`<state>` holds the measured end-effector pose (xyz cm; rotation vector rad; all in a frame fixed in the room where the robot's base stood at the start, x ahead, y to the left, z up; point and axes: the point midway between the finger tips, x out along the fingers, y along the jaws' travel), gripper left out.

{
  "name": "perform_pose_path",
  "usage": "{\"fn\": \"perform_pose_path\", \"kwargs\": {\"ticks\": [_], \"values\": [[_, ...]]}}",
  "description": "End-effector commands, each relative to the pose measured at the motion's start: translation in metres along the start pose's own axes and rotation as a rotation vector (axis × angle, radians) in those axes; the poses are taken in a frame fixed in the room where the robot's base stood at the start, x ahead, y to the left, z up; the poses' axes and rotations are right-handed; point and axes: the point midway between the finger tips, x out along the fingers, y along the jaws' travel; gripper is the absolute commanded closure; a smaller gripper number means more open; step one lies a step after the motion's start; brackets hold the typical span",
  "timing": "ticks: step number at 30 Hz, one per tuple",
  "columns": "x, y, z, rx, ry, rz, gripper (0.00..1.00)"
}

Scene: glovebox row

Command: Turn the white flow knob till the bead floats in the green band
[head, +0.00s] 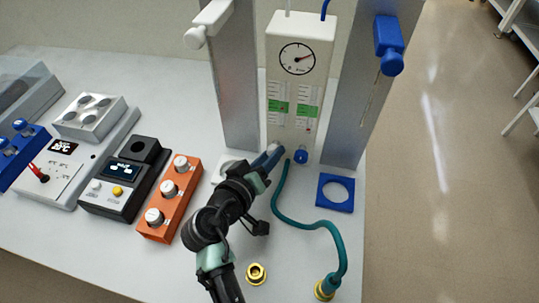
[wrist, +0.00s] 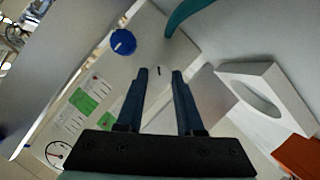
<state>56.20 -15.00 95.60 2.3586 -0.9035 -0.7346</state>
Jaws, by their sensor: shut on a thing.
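The white flow knob (wrist: 159,69), with a dark mark on its face, sits between my fingertips in the wrist view. In the head view my gripper hides it. My gripper (wrist: 160,74) is shut on the knob; it also shows in the head view (head: 272,152) at the foot of the flow panel (head: 300,32). The panel has a round gauge (head: 297,58) and two upright scales, each with a green band (head: 279,107). A small red spot shows low on the right scale, below its green band. The left scale's bead is too small to make out.
A blue knob (head: 301,156) is close to the right of my gripper. A teal hose (head: 290,212) runs to a brass fitting (head: 325,288). Grey posts flank the panel. A blue square ring (head: 335,205) lies right; an orange knob box (head: 160,220) stands left.

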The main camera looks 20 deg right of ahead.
Motion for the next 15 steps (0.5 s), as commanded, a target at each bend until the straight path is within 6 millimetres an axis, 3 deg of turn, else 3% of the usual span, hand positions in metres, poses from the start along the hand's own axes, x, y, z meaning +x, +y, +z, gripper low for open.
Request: {"fn": "perform_pose_path", "kwargs": {"ticks": [1,6,15], "values": [[-0.0001,-0.0001,-0.0002,0.0,0.001,-0.001,0.6],[0.0,-0.0001,-0.0001,0.001,0.0,-0.001,0.34],[-0.0018,-0.0004,0.0,0.001,0.001,-0.001,0.34]]}}
